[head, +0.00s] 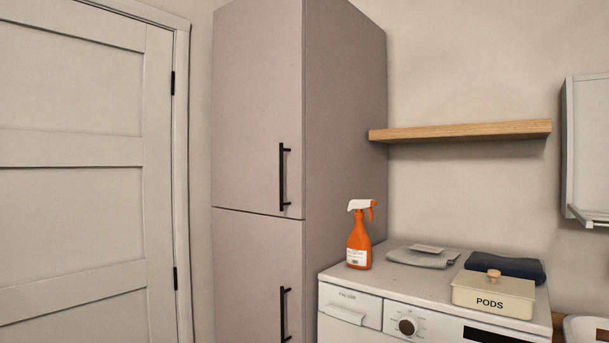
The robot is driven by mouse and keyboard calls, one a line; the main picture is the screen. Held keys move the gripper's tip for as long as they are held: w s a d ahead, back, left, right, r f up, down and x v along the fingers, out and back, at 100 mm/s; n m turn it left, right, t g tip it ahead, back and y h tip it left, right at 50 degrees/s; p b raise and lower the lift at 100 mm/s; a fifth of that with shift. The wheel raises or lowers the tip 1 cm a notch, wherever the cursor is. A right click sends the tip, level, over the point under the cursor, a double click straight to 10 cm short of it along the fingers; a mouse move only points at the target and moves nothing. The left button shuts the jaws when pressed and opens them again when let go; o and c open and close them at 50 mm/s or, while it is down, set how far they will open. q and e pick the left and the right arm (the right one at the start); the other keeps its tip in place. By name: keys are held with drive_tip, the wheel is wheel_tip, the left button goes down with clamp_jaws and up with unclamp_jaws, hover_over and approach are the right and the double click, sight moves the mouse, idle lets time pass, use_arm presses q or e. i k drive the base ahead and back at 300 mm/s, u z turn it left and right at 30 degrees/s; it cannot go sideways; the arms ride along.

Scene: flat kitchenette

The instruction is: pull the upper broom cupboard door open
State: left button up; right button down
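The upper broom cupboard door (256,110) is a tall grey-beige panel in the middle left of the head view. It looks shut, flush with the cupboard front. Its black vertical bar handle (282,177) sits near the door's lower right edge. The lower door (250,270) is below a thin dark gap and also looks shut, with its own black handle (284,315) at its upper right. Neither of my grippers shows in the head view.
A white washing machine (350,322) stands right of the cupboard. On its top are an orange spray bottle (359,240), folded grey cloth (420,258), dark cloth (512,266) and PODS box (493,295). A wooden shelf (460,132) hangs above. A white panelled door (80,180) is at left.

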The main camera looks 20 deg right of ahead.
sight(258, 154)
drive_tip(key=z, duration=0.15)
drive_tip(key=i, duration=1)
drive_tip(key=u, duration=0.05)
